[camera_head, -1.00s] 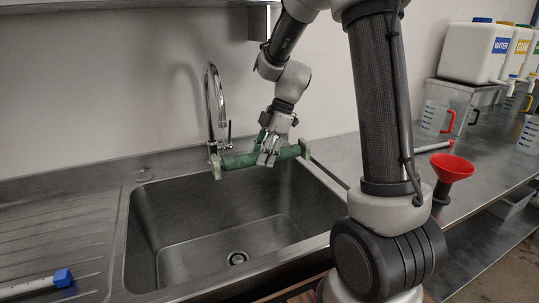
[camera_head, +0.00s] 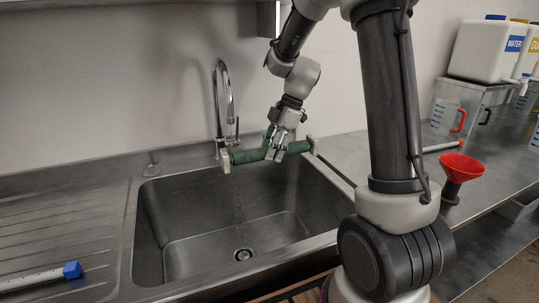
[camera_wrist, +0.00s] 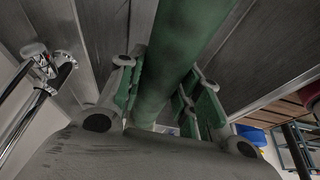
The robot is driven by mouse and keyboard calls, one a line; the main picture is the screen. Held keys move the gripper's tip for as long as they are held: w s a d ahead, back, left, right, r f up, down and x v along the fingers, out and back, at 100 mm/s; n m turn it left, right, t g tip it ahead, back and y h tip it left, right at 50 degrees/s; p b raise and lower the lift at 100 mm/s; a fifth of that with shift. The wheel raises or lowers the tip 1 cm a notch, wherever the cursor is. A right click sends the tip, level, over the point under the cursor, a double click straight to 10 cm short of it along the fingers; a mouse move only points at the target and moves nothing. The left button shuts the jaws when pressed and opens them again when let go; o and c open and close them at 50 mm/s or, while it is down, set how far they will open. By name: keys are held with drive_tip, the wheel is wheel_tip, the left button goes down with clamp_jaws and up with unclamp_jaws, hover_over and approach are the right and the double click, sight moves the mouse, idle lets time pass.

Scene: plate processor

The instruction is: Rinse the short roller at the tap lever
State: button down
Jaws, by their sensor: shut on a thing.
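The short roller (camera_head: 250,156) is a green cylinder with pale end pieces, held roughly level above the back of the sink. My gripper (camera_head: 278,148) is shut around it, right of its middle. In the wrist view, the green roller (camera_wrist: 180,62) runs between the two fingers (camera_wrist: 158,98). The chrome tap (camera_head: 221,98) arches over the roller's left end. Its small lever (camera_head: 236,128) stands on the right side of the tap body. A faint thin streak, like water, shows below the roller above the drain (camera_head: 243,254). The tap also shows in the wrist view (camera_wrist: 38,78).
The steel sink (camera_head: 150,225) is empty below the roller. A white tube with a blue cap (camera_head: 71,270) lies on the ridged drainboard at left. A red funnel (camera_head: 458,166), jugs (camera_head: 446,115) and a white water canister (camera_head: 484,50) stand on the right counter.

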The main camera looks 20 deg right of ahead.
drive_tip(key=shift+s+a, duration=0.15)
drive_tip(key=shift+s+a, duration=0.25)
drive_tip(key=shift+s, duration=0.05)
idle(0.3)
drive_tip(key=s+d, duration=0.5)
drive_tip(key=shift+s+d, duration=0.3)
drive_tip(key=shift+d, duration=0.05)
idle(0.3)
idle(1.2)
drive_tip(key=s+d+r, duration=0.3)
drive_tip(key=r, duration=0.1)
drive_tip(key=shift+s+d, duration=0.25)
drive_tip(key=shift+d, duration=0.05)
idle(0.8)
